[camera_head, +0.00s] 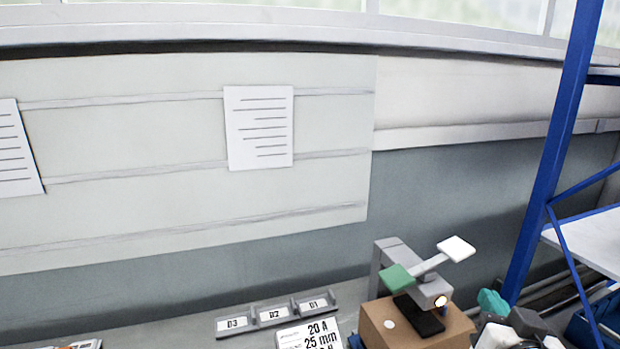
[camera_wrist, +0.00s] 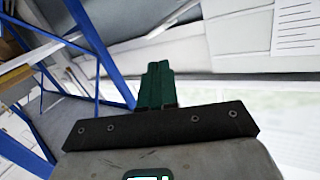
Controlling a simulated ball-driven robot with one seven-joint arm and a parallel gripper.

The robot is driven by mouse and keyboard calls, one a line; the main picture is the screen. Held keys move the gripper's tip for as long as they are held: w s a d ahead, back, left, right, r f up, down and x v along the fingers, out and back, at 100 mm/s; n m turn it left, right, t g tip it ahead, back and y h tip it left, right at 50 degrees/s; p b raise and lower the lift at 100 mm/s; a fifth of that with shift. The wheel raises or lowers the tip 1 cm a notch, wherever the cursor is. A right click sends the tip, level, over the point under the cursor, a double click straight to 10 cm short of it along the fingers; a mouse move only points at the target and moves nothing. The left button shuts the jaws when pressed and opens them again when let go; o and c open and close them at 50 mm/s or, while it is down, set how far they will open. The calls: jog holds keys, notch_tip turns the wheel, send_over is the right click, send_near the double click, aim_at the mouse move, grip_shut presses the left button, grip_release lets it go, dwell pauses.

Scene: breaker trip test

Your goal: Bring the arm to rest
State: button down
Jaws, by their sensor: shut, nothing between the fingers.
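My gripper (camera_wrist: 157,84) shows in the wrist view, its two dark green fingers pressed together with nothing between them. It points up across the picture toward a pale wall band and a window, clear of any object. A test stand (camera_head: 418,325) with a brown box base, a grey bracket, a green paddle, a white paddle and a small lit lamp stands at the lower right of the head view.
Labelled holders D3, D2 and D1 (camera_head: 273,314) stand in a row left of the test stand, with a printed card (camera_head: 310,336) before them. A blue rack post (camera_head: 552,150) rises at the right; blue frame bars (camera_wrist: 100,50) show in the wrist view.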

jog(key=s+f+n+g, duration=0.1)
jog(key=s+f+g, duration=0.2)
jog(key=s+f, duration=0.4)
jog(key=s+f+g+y, duration=0.1)
jog(key=s+f+g, duration=0.3)
jog(key=s+f, duration=0.3)
jog(key=s+f+n+g+y, duration=0.1)
jog(key=s+f+g, duration=0.3)
jog(key=f, duration=1)
jog(key=shift+s+a+n, duration=0.15)
jog(key=shift+s+a, duration=0.05)
jog(key=shift+s, duration=0.55)
jog(key=shift+s+a+n, duration=0.15)
jog(key=shift+s+a, duration=0.05)
jog(key=shift+s, duration=0.5)
jog(key=s+f+n+g+y, duration=0.1)
jog(key=s+f+g, duration=0.3)
jog(key=s, duration=0.7)
jog(key=shift+f, duration=0.2)
